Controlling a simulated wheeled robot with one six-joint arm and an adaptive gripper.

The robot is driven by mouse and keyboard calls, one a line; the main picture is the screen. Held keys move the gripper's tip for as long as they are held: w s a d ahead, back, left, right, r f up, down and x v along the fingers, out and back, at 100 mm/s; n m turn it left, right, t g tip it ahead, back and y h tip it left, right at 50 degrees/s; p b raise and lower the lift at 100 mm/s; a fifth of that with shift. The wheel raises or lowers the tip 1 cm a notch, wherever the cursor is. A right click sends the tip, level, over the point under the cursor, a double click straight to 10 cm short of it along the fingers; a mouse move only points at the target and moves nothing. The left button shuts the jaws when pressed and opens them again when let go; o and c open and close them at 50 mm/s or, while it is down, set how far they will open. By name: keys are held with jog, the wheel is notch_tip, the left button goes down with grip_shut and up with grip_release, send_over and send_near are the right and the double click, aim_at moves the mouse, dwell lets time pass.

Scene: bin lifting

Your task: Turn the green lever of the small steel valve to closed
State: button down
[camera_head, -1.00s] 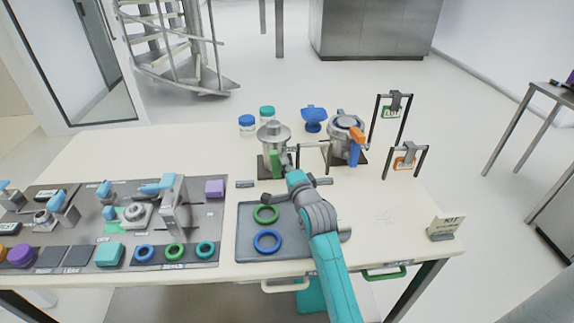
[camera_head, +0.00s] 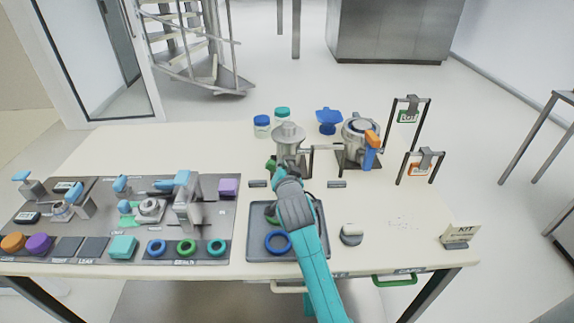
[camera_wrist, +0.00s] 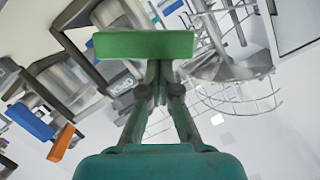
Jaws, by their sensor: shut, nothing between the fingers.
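The small steel valve (camera_head: 289,136) stands upright near the middle of the table in the head view. Its green lever (camera_head: 271,164) shows at the valve's lower left, partly hidden by my gripper (camera_head: 279,173). In the wrist view the green lever (camera_wrist: 143,44) is a broad bar lying across the picture, just beyond my fingertips (camera_wrist: 158,72). My gripper is shut with nothing held. Its tips are close to or against the lever; I cannot tell whether they touch.
A larger steel vessel (camera_head: 359,130) with orange and blue handles stands to the right. A grey tray (camera_head: 256,245) with rings lies under my arm. A fixture panel (camera_head: 105,235) fills the left. Two tag frames (camera_head: 408,110) stand at the right. The table's right side is mostly clear.

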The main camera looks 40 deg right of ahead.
aim_at(273, 169)
jog(key=shift+w+a+f+n+g+h, duration=0.2)
jog(key=shift+w+a+f+n, duration=0.15)
jog(key=shift+a+f+n, duration=0.3)
jog(key=shift+w+a+f+n+g+h, duration=0.2)
jog(key=shift+w+a+f+n, duration=0.2)
jog(key=shift+n, duration=0.35)
jog(key=shift+f, duration=0.2)
jog(key=shift+r, duration=0.25)
jog(key=s+a+r, duration=0.5)
jog(key=s+r, duration=0.1)
jog(key=s, duration=0.2)
jog(key=shift+a, duration=0.25)
